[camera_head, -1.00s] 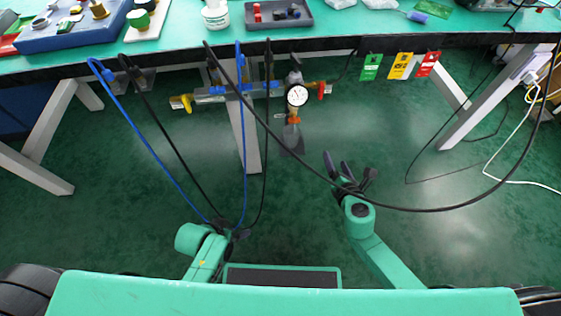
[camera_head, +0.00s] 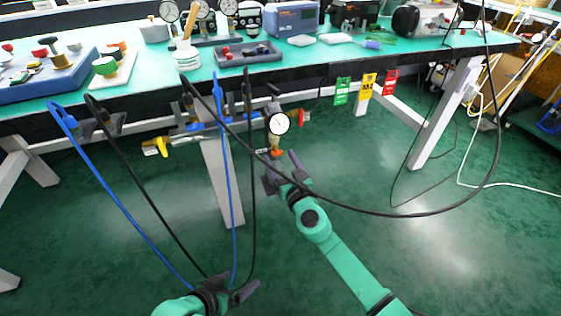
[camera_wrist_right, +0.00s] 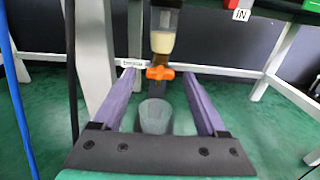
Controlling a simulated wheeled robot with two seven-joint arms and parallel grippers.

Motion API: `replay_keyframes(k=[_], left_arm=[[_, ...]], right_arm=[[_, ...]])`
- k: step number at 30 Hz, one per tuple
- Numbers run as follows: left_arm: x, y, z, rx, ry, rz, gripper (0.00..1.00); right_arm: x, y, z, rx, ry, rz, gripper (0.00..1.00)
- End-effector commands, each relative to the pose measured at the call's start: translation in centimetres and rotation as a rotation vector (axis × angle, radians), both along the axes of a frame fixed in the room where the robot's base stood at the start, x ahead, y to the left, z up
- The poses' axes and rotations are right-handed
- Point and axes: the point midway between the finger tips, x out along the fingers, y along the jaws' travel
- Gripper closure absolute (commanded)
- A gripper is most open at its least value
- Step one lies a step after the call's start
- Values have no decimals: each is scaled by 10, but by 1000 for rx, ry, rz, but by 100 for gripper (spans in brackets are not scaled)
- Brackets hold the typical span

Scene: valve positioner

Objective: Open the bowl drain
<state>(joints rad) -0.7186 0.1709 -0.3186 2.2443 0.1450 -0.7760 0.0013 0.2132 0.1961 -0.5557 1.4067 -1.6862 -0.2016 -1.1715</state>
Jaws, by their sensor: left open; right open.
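The bowl drain is an orange winged knob (camera_wrist_right: 160,73) under a clear bowl (camera_wrist_right: 164,38) with pale liquid in it. In the head view the orange knob (camera_head: 271,152) hangs below the white-faced gauge (camera_head: 279,123) at the table's front edge. My right gripper (camera_head: 281,160) is open just below and beside it. In the wrist view the knob appears between the two purple fingertips, at their far end; I cannot tell whether they touch it. A greyish translucent cup shape (camera_wrist_right: 155,115) shows between the fingers. My left gripper (camera_head: 228,284) is open and empty, low and away from the table.
Blue and black hoses hang in front of the table, and a black cable (camera_head: 400,213) loops across my right arm. A yellow-handled valve (camera_head: 156,146) is left of the gauge. Green, yellow and red tags (camera_head: 369,85) hang to the right. White table legs (camera_head: 222,180) stand behind.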

Motion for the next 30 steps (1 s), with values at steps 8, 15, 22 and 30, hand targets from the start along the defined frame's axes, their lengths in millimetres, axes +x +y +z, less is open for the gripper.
replay_keyframes(k=[8,15,22,30], left_arm=[[1,-3,-1,-12,-15,1,0],[1,-3,-1,-11,-14,1,0],[1,-3,-1,-13,-18,2,0],[1,-11,-7,-44,-56,2,0]], right_arm=[[5,1,0,0,1,-1,25],[5,1,0,1,1,-1,100],[4,1,0,12,5,-1,100],[4,1,-1,106,34,0,100]])
